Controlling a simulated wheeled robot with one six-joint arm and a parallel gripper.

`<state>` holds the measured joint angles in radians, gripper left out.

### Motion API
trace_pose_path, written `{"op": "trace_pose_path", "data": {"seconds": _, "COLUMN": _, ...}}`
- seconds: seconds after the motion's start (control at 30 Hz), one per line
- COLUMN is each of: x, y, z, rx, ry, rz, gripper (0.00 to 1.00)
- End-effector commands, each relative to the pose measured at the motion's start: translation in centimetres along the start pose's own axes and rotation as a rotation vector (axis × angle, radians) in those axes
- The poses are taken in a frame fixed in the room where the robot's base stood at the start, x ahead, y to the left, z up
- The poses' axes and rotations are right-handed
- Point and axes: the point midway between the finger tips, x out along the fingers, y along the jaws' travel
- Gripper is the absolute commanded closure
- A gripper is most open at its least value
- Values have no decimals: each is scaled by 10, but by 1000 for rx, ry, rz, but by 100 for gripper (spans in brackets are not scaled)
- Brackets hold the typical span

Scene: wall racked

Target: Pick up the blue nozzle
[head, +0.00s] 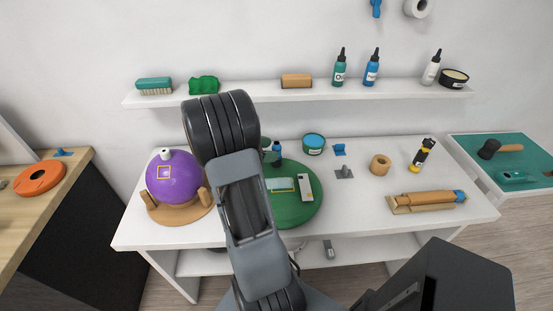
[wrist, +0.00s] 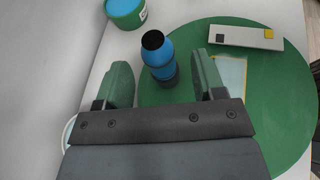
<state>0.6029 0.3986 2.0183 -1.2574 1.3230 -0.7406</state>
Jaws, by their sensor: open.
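A blue upright piece with a round black top, which could be the blue nozzle, stands at the edge of the green round board (wrist: 285,110) in the wrist view (wrist: 163,58). It also shows, small and partly hidden, in the head view (head: 277,150). My gripper (wrist: 161,78) is open, with its two green fingertips on either side of the piece's near, lower end. Whether either finger touches it I cannot tell. My arm hides part of the board in the head view.
A purple ball-shaped pot (head: 174,181) stands left of my arm. On the table are a blue-topped tub (head: 314,144), a small blue part (head: 340,149), a tan ring (head: 380,164) and a black-yellow bottle (head: 423,154). A shelf (head: 290,96) runs behind. Another blue part (head: 376,9) hangs on the wall.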

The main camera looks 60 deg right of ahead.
Motion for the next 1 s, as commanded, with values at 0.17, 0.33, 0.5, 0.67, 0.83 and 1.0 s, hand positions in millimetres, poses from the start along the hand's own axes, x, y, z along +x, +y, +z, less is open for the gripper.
{"op": "trace_pose_path", "data": {"seconds": 0.17, "x": 21, "y": -1, "z": 1, "rx": -1, "ry": 1, "rz": -5, "gripper": 37}}
{"op": "trace_pose_path", "data": {"seconds": 0.33, "x": 42, "y": -1, "z": 0, "rx": 0, "ry": 1, "rz": -4, "gripper": 37}}
{"op": "trace_pose_path", "data": {"seconds": 0.5, "x": 51, "y": 0, "z": 0, "rx": -1, "ry": 1, "rz": -2, "gripper": 37}}
{"op": "trace_pose_path", "data": {"seconds": 0.67, "x": 51, "y": 0, "z": -1, "rx": 0, "ry": 1, "rz": -1, "gripper": 37}}
{"op": "trace_pose_path", "data": {"seconds": 0.83, "x": 51, "y": 0, "z": -1, "rx": 0, "ry": 1, "rz": -1, "gripper": 48}}
{"op": "trace_pose_path", "data": {"seconds": 1.0, "x": 51, "y": 0, "z": 0, "rx": 0, "ry": 1, "rz": -1, "gripper": 65}}
